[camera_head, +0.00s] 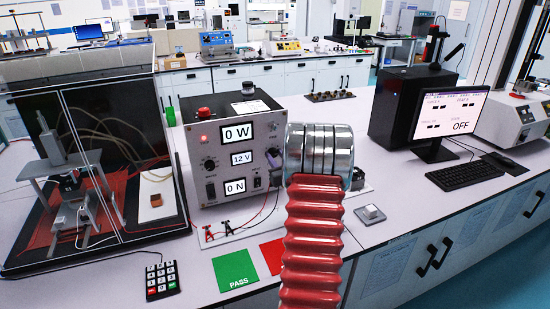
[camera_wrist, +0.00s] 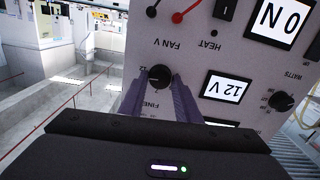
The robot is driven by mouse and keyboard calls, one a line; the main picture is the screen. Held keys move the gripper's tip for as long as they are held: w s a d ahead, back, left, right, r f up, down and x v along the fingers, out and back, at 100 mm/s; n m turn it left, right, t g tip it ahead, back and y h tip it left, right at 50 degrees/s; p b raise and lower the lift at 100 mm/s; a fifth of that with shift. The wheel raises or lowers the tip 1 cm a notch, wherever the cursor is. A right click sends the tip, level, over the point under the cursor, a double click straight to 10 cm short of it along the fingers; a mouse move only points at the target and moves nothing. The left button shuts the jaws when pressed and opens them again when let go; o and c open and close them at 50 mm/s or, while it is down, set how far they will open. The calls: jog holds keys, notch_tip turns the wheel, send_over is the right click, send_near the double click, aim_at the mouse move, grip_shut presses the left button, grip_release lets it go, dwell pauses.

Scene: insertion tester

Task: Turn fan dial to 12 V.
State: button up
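The fan dial (camera_wrist: 159,77) is a round black knob under the "FAN V" label, upside down in the wrist view. My gripper (camera_wrist: 159,75) has one finger on each side of this dial, very close to it. I cannot tell whether the fingers press on it. In the head view the fan dial (camera_head: 273,157) is partly beside my arm, and my gripper is hidden behind my wrist. The voltage display (camera_head: 242,158) reads 12 V, and it reads the same in the wrist view (camera_wrist: 226,88).
The grey control box (camera_head: 228,122) also shows 0 W and 0 N. A clear-walled test chamber (camera_head: 105,130) stands left of it. Black and red leads (camera_head: 208,233) lie in front. A green PASS pad (camera_head: 236,269), a keypad (camera_head: 162,280) and a monitor (camera_head: 450,112) are on the bench.

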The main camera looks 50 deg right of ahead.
jog(key=c, duration=0.5)
jog(key=shift+m, duration=1.4)
jog(key=o, duration=1)
jog(key=shift+s, duration=0.1)
